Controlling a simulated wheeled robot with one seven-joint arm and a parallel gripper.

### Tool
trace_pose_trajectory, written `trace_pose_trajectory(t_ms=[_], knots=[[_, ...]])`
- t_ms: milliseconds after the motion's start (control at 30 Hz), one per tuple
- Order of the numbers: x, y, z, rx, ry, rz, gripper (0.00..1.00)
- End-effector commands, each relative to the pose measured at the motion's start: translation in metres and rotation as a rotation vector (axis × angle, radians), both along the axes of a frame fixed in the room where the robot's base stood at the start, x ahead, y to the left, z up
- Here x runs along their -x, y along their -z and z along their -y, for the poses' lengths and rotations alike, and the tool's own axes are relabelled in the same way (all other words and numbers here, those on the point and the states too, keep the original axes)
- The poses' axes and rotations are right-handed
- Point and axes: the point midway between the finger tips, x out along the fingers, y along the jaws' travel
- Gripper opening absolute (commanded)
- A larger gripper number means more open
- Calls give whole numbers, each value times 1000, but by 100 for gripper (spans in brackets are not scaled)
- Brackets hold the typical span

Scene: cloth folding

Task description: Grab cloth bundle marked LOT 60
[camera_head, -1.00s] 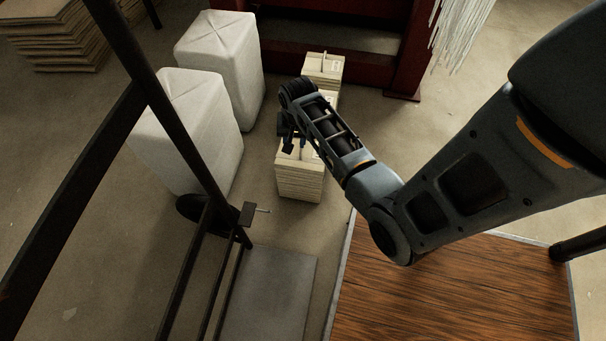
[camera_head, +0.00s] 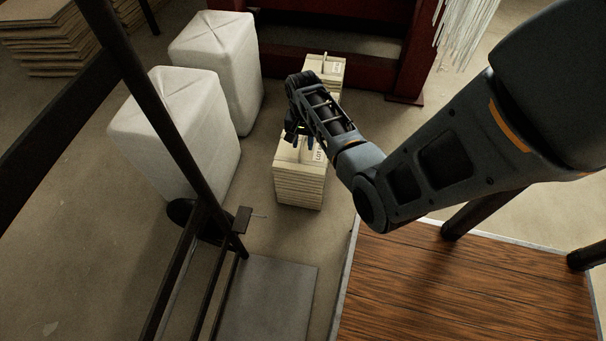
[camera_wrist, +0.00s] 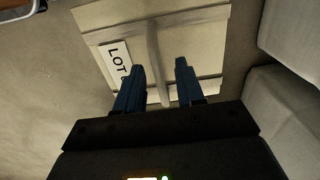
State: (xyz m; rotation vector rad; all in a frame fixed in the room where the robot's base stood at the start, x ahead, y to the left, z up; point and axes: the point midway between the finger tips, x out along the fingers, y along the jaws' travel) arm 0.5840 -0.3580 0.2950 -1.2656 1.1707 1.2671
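A pale cloth bundle (camera_head: 300,188), a squared stack of folded layers, stands on the floor. Its white label (camera_head: 318,153) reads LOT; the number is hidden. In the wrist view the bundle's top (camera_wrist: 200,45) lies under my gripper, with the label (camera_wrist: 116,62) at left beside the left finger. A raised pale strap or handle (camera_wrist: 153,45) crosses the top. My gripper (camera_head: 297,141) is just above the bundle. In the wrist view its two blue fingers (camera_wrist: 158,86) are apart, with the strap running between them; I cannot tell whether they touch it.
Another bundle (camera_head: 326,68) stands behind, partly hidden by my arm. Two tall white wrapped blocks (camera_head: 180,125) stand close at left. A dark red frame (camera_head: 400,60) is at the back. A dark post (camera_head: 165,125) and a wood-topped table (camera_head: 450,290) are nearer me.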

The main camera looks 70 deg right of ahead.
Motion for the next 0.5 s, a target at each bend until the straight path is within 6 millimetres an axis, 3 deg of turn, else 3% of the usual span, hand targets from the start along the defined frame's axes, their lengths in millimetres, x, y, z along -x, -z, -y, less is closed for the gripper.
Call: trace_pose_trajectory(t_ms=[67, 267, 500], knots=[[0, 9, 0, 0, 1, 0, 38], [0, 8, 0, 1, 0, 0, 38], [0, 8, 0, 1, 0, 0, 17]])
